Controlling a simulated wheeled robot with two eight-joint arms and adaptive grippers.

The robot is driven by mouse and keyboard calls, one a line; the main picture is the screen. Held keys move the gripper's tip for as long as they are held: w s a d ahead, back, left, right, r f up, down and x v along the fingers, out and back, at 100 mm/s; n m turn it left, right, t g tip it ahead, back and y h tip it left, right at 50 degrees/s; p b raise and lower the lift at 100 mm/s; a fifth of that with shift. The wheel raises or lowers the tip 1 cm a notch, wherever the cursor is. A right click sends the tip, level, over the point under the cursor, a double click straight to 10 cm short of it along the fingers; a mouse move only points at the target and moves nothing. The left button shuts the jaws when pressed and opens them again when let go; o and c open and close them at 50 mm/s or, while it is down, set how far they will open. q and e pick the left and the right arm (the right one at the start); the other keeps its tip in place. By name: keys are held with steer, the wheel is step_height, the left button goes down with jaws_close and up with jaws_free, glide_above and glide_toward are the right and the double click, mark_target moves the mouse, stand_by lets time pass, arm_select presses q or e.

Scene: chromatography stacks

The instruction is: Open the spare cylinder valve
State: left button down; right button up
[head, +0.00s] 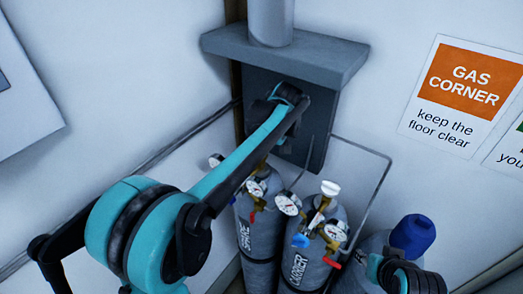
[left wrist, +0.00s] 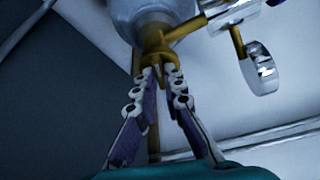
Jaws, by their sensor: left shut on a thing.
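The grey spare cylinder (head: 257,238), lettered SPARE, stands upright in the corner, left of the carrier cylinder. Its gauge (head: 255,188) and brass fittings show just below my left forearm; the top of its valve is hidden behind the arm. In the left wrist view, my left gripper (left wrist: 161,72) is shut on a brass valve part (left wrist: 157,44) beside the grey cylinder body (left wrist: 150,12). My left fingers are hidden in the head view. My right gripper is not seen.
The carrier cylinder (head: 297,268), with a white knob (head: 330,188) and gauges, stands close on the right. A blue-capped cylinder (head: 412,236) stands further right. Thin pipes (head: 375,205) run along the walls.

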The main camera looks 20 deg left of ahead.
arm_select(q)
steer(key=shift+w+n+g+y, duration=0.15)
steer(key=shift+n+g, duration=0.15)
steer(key=shift+n, duration=0.55)
steer(key=shift+n+g+y, duration=0.15)
steer(key=shift+n+g, duration=0.15)
steer(key=shift+n, duration=0.55)
steer(key=c, duration=1.9)
jaws_free()
steer(key=shift+a, duration=0.1)
steer(key=shift+w, duration=0.1)
steer(key=v, duration=1.2)
steer(key=shift+f, duration=0.15)
